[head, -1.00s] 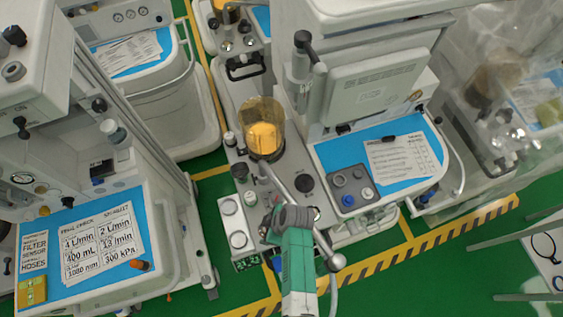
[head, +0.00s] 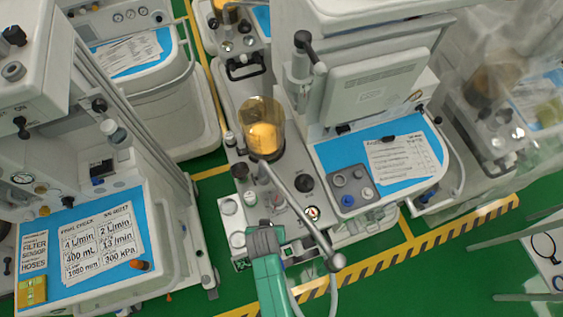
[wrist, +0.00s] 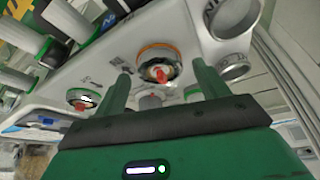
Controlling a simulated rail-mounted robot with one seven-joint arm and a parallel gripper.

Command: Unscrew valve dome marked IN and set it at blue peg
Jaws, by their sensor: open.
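In the wrist view, my gripper (wrist: 162,80) is open, its two green fingers wide apart with nothing between them. Beyond the fingertips, a round valve fitting (wrist: 158,66) with an orange rim and red centre sits on a pale panel. A second round fitting (wrist: 84,98) with a red part lies to its left. I cannot read an IN mark on either. In the head view, my arm hides the gripper's fingers near the front of the middle cart. A blue peg or knob (head: 348,201) stands on a dark grey tray (head: 368,203) on the cart's blue top.
An amber canister (head: 263,135) stands on the middle cart, with a slanted grey rod (head: 295,207) in front of it. Round pale parts (head: 237,239) sit at the cart's left edge. A monitor (head: 372,90) stands behind the blue top. Green floor shows between the carts.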

